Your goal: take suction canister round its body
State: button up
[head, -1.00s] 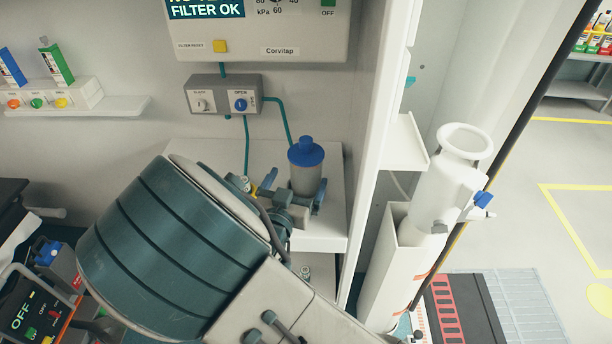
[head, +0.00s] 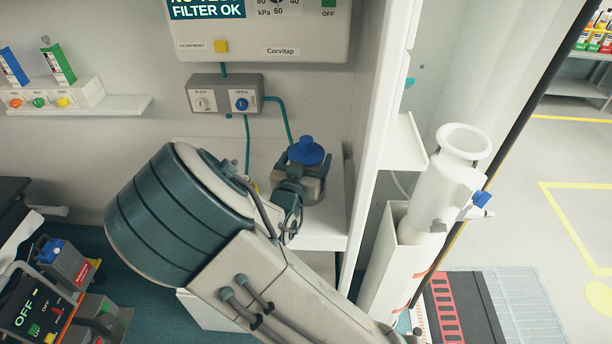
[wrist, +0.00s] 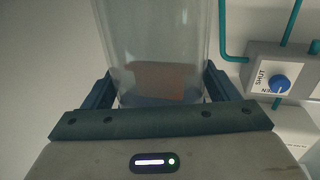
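The suction canister (head: 308,172) stands upright on the white shelf below the wall control box. Its round blue lid (head: 306,151) shows in the head view, while my gripper hides much of its body. In the wrist view its clear body (wrist: 162,45) fills the middle, with a brownish patch low inside. My gripper (wrist: 159,82) has one dark finger on each side of the body, close to its walls. The fingers look wide apart, with slim gaps low down; firm contact does not show. In the head view my gripper (head: 306,186) is at the canister's body, below the lid.
The wall control box (head: 226,95) has teal hoses running down behind the canister. A white upright panel (head: 385,110) stands close on the right.

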jog(key=c, duration=1)
jog(key=shift+r, duration=0.15)
